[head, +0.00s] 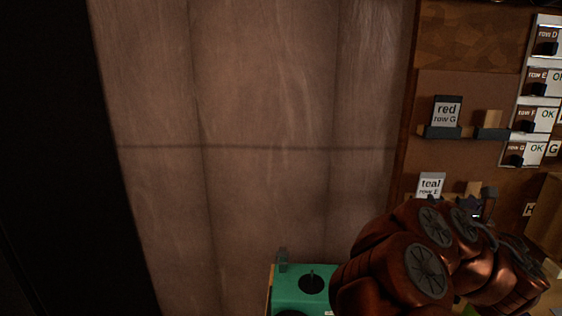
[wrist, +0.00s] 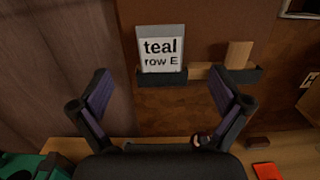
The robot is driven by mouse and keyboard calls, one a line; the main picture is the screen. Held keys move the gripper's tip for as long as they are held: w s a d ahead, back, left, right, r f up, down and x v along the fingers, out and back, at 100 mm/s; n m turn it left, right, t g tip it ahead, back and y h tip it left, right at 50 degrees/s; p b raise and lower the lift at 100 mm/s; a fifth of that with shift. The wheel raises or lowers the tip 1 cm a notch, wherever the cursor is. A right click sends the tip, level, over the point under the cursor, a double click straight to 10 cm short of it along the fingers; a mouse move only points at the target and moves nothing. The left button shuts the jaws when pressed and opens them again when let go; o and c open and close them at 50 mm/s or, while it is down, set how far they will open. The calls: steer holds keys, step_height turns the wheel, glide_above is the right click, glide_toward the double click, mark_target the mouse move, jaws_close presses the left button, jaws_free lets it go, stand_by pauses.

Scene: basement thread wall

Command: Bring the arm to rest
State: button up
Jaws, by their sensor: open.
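My arm, copper-red with dark joint discs, is bent at the lower right of the head view. My gripper (wrist: 162,105) shows in the wrist view with its two dark fingers spread apart and nothing between them. It faces a brown board with a white card reading "teal row E" (wrist: 160,50) on a small dark ledge. The card also shows in the head view (head: 430,184), just above my arm. In the head view the fingers are mostly hidden by the arm.
A "red row G" card (head: 446,111) sits higher on the board. Row labels with dark switches (head: 536,117) line the right edge. A green box (head: 300,287) stands below, left of my arm. A red-orange item (wrist: 267,171) lies at the wrist view's lower right. Bare wooden wall (head: 260,130) fills the middle.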

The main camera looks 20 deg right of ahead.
steer(key=s+a+f+m+g, duration=0.3)
steer(key=a+f+m+g, duration=0.1)
steer(key=a+m, duration=0.4)
steer(key=s+a+f+m+g, duration=0.3)
steer(key=a+f+m+g, duration=0.15)
steer(key=m, duration=0.55)
steer(key=s+a+f+m+g, duration=0.35)
steer(key=a+m, duration=0.35)
steer(key=m, duration=0.3)
steer(key=s+a+f+m+g+y, duration=0.1)
steer(key=s+a+m+g+y, duration=0.1)
steer(key=s+a, duration=0.7)
steer(key=s+a+f+m+g+y, duration=0.1)
steer(key=s+a+g+y, duration=0.3)
steer(key=s+a, duration=0.5)
steer(key=a+m+g, duration=0.1)
steer(key=a, duration=0.1)
steer(key=shift+a+f, duration=0.3)
steer(key=shift+f, duration=0.1)
steer(key=shift+d, duration=0.1)
